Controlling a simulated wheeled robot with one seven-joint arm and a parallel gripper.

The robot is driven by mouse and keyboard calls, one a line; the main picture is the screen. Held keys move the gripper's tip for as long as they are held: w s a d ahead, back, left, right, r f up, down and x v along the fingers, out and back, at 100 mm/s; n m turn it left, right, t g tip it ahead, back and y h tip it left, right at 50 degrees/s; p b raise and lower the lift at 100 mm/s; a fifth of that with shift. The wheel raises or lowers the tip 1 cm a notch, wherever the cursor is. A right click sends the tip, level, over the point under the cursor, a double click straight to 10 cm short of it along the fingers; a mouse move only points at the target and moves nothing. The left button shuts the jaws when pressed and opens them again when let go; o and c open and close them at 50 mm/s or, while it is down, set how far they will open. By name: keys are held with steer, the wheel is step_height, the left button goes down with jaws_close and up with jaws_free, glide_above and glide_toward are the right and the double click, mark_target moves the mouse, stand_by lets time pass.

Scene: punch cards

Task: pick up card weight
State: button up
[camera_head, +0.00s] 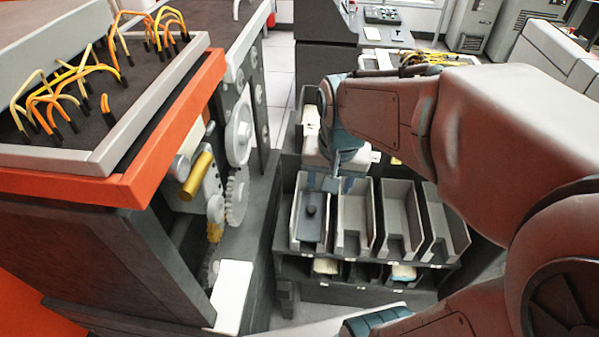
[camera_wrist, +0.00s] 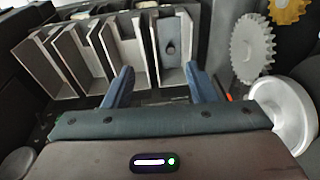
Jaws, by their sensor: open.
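The card weight (camera_head: 312,228) is a dark grey plate with a round black knob on top. It lies in the leftmost bin (camera_head: 296,222) of the front row in the head view. In the wrist view the card weight (camera_wrist: 171,72) shows in the rightmost bin, beyond the fingertips and nearer the right finger. My gripper (camera_head: 330,184) is open and empty, just behind and above the leftmost bins in the head view. In the wrist view my gripper (camera_wrist: 158,76) has its two blue fingers spread apart. I cannot tell the exact height of the fingers above the bins.
Several empty grey bins (camera_head: 400,215) stand right of the weight's bin, above a lower shelf holding cards (camera_head: 402,272). A machine with gears (camera_head: 236,196) and an orange-edged wiring panel (camera_head: 120,180) stands at left. Gears (camera_wrist: 252,48) and a white wheel (camera_wrist: 285,112) are close at right in the wrist view.

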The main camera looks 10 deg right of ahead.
steer(key=w+f+m+g+b, duration=0.2)
steer(key=w+f+m+b, duration=0.5)
steer(key=w+f, duration=0.7)
steer(key=m, duration=0.2)
glide_above(311, 208)
steer(key=f, duration=0.9)
steer(key=shift+a+p, duration=0.3)
steer(key=shift+d+f, duration=0.15)
steer(key=shift+f, duration=1.2)
steer(key=shift+d+f, duration=0.15)
steer(key=shift+f, duration=1.2)
jaws_close()
